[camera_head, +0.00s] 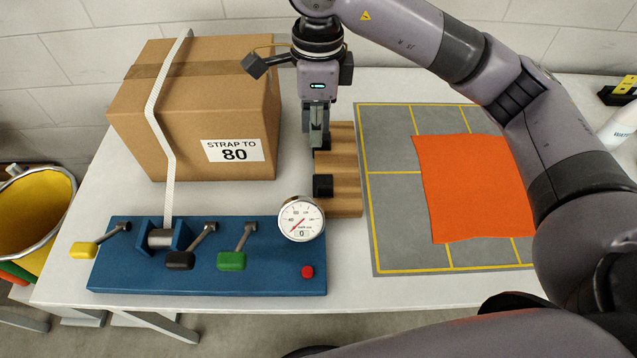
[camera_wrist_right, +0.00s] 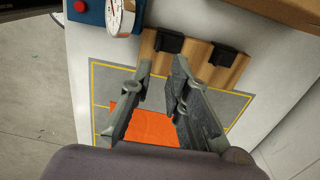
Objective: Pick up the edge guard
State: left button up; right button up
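Two small black edge guards sit on a slatted wooden rack. The nearer guard (camera_head: 322,186) is in plain view in the head view. The farther one (camera_head: 322,146) is partly hidden by my right gripper (camera_head: 316,138). Both guards show in the right wrist view, one on the left (camera_wrist_right: 168,43) and one on the right (camera_wrist_right: 223,55). My right gripper (camera_wrist_right: 161,66) points down over the far part of the rack. Its fingers are apart, with nothing seen between them. I cannot tell whether it touches the far guard. My left gripper is out of view.
The wooden rack (camera_head: 345,168) stands between a strapped cardboard box (camera_head: 205,100) and a grey mat (camera_head: 390,220) bearing an orange cloth (camera_head: 475,185). A blue lever panel (camera_head: 205,280) with a gauge (camera_head: 301,219) is in front. A yellow bin (camera_head: 30,215) stands left.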

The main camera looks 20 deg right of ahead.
jog(key=p, duration=0.3)
send_over(321, 187)
notch_tip(321, 187, down, 12)
jog(key=shift+w+a+r, duration=0.1)
jog(key=shift+a+r, duration=0.05)
jog(key=shift+f+p, duration=0.5)
jog(key=shift+f, duration=0.05)
notch_tip(321, 187, down, 4)
jog(key=shift+f+p, duration=0.1)
jog(key=shift+p, duration=0.7)
jog(key=shift+c, duration=0.3)
grip_shut()
